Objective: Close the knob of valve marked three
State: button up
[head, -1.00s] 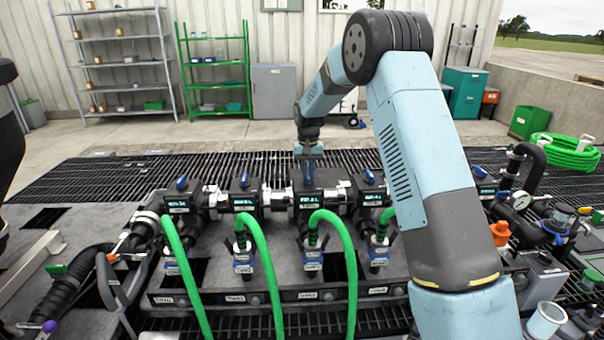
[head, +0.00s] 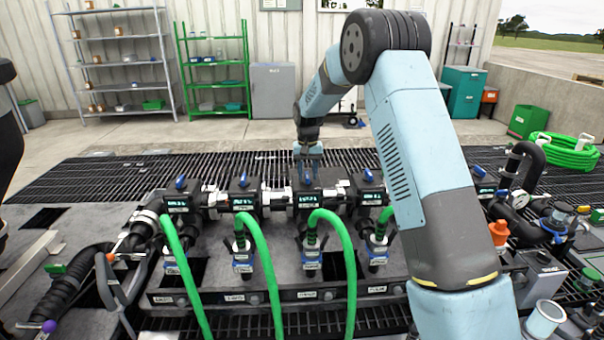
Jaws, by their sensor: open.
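A row of black valves with small lit displays and blue knobs runs across the manifold. Blue knobs show on the first valve (head: 180,182), the second valve (head: 243,180) and the fourth valve (head: 368,175) from the left. The third valve from the left (head: 307,201) is in the middle, with its knob mostly hidden by my gripper. The labels are too small to read surely, so I cannot confirm the number three. My gripper (head: 308,172) points down directly over this third valve, open, with its fingers around or just above the knob; contact cannot be told.
Green hoses (head: 345,245) arch up from blue-collared couplings in front of the valves. My arm hides part of the manifold's right side. Black pipes, a gauge (head: 519,200) and an orange cap (head: 499,232) crowd the right. Open grating (head: 110,170) lies behind the manifold.

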aim_at(307, 174)
notch_tip(307, 174, up, 14)
jog(key=shift+f, duration=0.15)
dwell(0.6)
jog(key=s+d+r+t, duration=0.1)
jog(key=s+d+r, duration=0.2)
jog(key=s+r, duration=0.3)
jog(key=s+d+r+t, duration=0.1)
jog(key=s+d+r, duration=0.25)
jog(key=s, duration=0.55)
jog(key=s+d+r+t, duration=0.1)
jog(key=s+d+r, duration=0.2)
jog(key=s+r, duration=0.3)
jog(key=s+d+f+t, duration=0.1)
jog(key=s+d+f, duration=0.1)
jog(key=s, duration=0.7)
jog(key=s+d+f, duration=0.2)
jog(key=s, duration=0.6)
jog(key=s+d+f+t, duration=0.1)
jog(key=s+d+f, duration=0.1)
jog(key=s, duration=0.7)
jog(key=shift+s+t, duration=0.3)
jog(key=shift+s, duration=0.05)
